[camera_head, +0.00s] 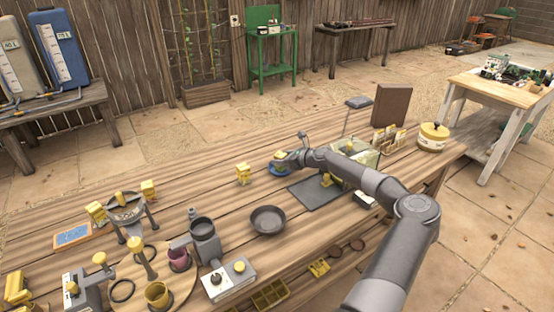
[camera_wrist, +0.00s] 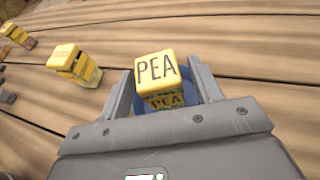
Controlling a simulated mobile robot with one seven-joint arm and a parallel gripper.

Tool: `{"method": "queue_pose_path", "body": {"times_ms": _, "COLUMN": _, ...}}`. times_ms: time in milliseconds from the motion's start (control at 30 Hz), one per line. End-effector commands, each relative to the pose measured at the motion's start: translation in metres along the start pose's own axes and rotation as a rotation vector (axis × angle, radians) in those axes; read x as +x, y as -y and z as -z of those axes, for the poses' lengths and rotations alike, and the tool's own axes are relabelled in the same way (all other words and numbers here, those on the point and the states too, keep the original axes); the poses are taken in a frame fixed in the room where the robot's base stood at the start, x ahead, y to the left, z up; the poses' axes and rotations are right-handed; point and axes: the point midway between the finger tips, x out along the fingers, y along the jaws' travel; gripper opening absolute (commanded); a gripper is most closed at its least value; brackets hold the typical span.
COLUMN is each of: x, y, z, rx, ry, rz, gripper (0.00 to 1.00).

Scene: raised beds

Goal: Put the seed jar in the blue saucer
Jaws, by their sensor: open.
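A yellow block-shaped seed jar marked PEA (camera_wrist: 157,68) is between the two fingers of my gripper (camera_wrist: 164,82) in the wrist view. The fingers are open, with one on each side of it. The blue saucer (camera_wrist: 198,100) shows behind and below the jar, mostly hidden by it and the fingers. In the head view the jar (camera_head: 281,154) appears on the blue saucer (camera_head: 277,170), with my gripper (camera_head: 291,159) right at it. The jar looks upright inside the saucer's outline; its contact with the saucer is hidden.
Another yellow jar (camera_head: 243,174) stands left of the saucer on the wooden table. A dark bowl (camera_head: 268,220) is in front, and a dark mat (camera_head: 318,193) lies to the right under my arm. Several pots and fittings crowd the left front. Bare planks lie behind the saucer.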

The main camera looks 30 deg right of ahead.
Motion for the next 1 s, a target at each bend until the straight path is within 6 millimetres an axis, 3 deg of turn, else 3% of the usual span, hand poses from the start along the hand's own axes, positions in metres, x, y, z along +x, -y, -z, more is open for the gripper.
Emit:
{"method": "queue_pose_path", "body": {"times_ms": 100, "x": -0.029, "y": 0.001, "z": 0.001, "rx": -0.001, "ry": -0.002, "rz": 0.003, "gripper": 0.59}}
{"method": "queue_pose_path", "body": {"times_ms": 333, "x": -0.072, "y": 0.0, "z": 0.0, "rx": -0.001, "ry": -0.002, "rz": 0.001, "gripper": 0.59}}
{"method": "queue_pose_path", "body": {"times_ms": 500, "x": -0.087, "y": -0.001, "z": 0.0, "rx": -0.003, "ry": -0.002, "rz": -0.001, "gripper": 0.59}}
{"method": "queue_pose_path", "body": {"times_ms": 633, "x": -0.083, "y": -0.012, "z": -0.005, "rx": -0.042, "ry": -0.023, "rz": -0.025, "gripper": 0.59}}
{"method": "queue_pose_path", "body": {"times_ms": 767, "x": -0.061, "y": -0.047, "z": -0.015, "rx": -0.163, "ry": -0.089, "rz": -0.094, "gripper": 0.59}}
{"method": "queue_pose_path", "body": {"times_ms": 1000, "x": -0.02, "y": -0.152, "z": -0.034, "rx": -0.559, "ry": -0.278, "rz": -0.308, "gripper": 0.59}}
